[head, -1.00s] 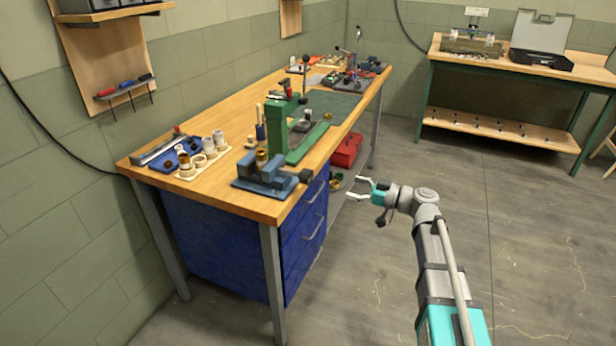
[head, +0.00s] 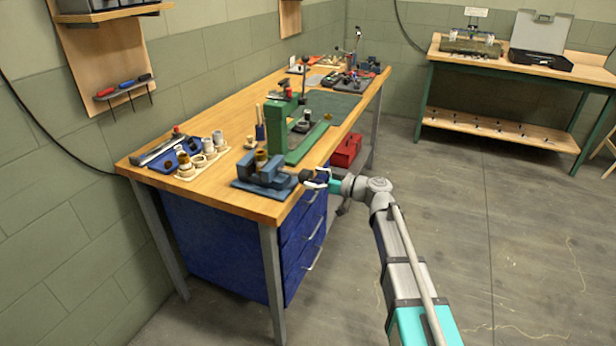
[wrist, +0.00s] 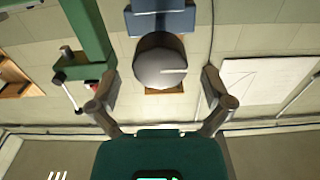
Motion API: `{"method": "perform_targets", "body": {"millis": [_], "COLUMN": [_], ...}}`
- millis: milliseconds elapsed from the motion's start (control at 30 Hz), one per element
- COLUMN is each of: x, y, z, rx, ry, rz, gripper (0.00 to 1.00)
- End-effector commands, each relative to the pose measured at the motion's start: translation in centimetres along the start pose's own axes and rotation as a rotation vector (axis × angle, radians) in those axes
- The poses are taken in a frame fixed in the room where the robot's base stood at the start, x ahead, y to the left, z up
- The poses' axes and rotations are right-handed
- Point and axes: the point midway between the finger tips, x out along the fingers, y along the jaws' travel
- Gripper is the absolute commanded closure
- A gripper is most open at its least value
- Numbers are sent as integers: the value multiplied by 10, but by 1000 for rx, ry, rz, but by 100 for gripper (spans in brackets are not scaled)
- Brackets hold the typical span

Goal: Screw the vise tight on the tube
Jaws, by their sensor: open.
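The blue vise (head: 265,176) sits at the near right corner of the workbench. A brown-gold tube (head: 261,157) stands upright in it, between the jaws. The vise's dark round screw knob (wrist: 160,62) faces the wrist camera, with part of the blue vise body (wrist: 160,20) behind it. My gripper (head: 314,179) is at the bench's right edge, at the knob end of the vise. In the wrist view my gripper (wrist: 160,92) is open, one finger to each side and the knob between and beyond the fingertips. Whether the fingers touch the knob cannot be told.
A green press (head: 278,125) stands on the bench just behind the vise; its frame (wrist: 92,35) shows left in the wrist view. A cream holder with cups (head: 202,163) lies left of the vise. Blue drawers (head: 300,235) are under the bench. The floor to the right is clear.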

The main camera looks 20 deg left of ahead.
Motion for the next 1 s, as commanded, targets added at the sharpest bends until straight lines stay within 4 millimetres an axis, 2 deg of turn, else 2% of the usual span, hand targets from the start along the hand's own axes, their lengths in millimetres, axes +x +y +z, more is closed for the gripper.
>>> {"method": "perform_targets", "body": {"millis": [200, 567, 1000], "x": [16, 18, 19], "y": [0, -1, -1], "z": [0, 0, 0], "rx": [0, 0, 0], "ry": [0, 0, 0], "rz": [-1, -1, -2], "gripper": [0, 0, 80]}}
